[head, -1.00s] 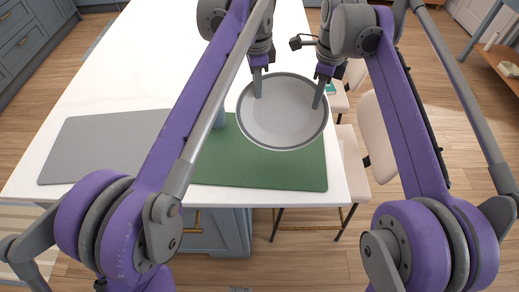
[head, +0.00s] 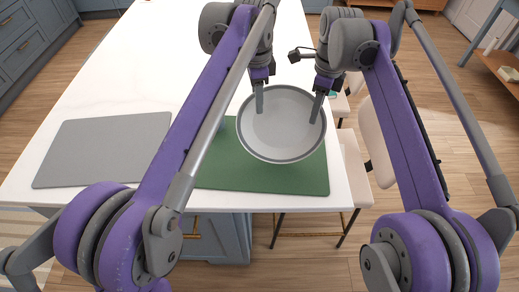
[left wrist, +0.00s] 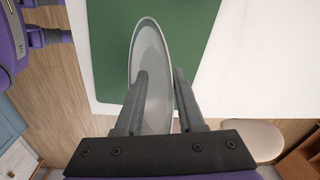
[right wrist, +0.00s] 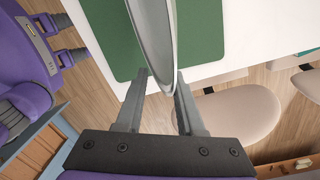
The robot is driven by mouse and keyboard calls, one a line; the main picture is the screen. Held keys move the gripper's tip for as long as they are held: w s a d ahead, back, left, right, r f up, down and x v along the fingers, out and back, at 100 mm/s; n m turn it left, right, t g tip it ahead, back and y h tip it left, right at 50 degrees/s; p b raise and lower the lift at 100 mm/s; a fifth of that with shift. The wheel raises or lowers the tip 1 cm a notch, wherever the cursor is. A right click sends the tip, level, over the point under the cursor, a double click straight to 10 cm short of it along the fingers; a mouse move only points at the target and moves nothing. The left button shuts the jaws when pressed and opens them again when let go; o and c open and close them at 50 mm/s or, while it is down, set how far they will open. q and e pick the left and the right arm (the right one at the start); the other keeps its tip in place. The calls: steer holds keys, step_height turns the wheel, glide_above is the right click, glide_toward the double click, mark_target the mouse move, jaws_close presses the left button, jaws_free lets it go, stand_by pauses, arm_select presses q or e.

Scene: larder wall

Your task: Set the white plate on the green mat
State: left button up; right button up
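The white plate (head: 282,130), pale with a grey rim, is held between my two grippers, seemingly above the far right part of the green mat (head: 262,178). My left gripper (head: 259,115) has its fingers either side of the plate's left rim. In the left wrist view the plate (left wrist: 153,60) stands edge-on between the fingers. My right gripper (head: 315,121) grips the right rim; in the right wrist view the plate (right wrist: 155,30) runs down between its fingers. The exact gap between plate and mat cannot be told.
A grey mat (head: 100,150) lies on the left of the white counter (head: 120,80). My left arm hides part of the counter and the green mat. Pale chairs (head: 375,140) stand along the right edge. The far counter is clear.

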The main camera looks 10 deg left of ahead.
arm_select(q)
steer(key=shift+o, duration=0.2)
steer(key=o, duration=0.8)
steer(key=shift+c, duration=0.2)
arm_select(e)
steer(key=shift+d, duration=0.1)
arm_select(q)
step_height(320, 180, up, 8)
steer(key=shift+s+f, duration=0.2)
steer(key=shift+f, duration=0.05)
arm_select(e)
steer(key=o, duration=0.9)
steer(key=shift+w+d+r, duration=0.1)
steer(key=shift+r, duration=1.8)
steer(key=shift+w+d+r, duration=0.1)
steer(key=shift+r, duration=1.75)
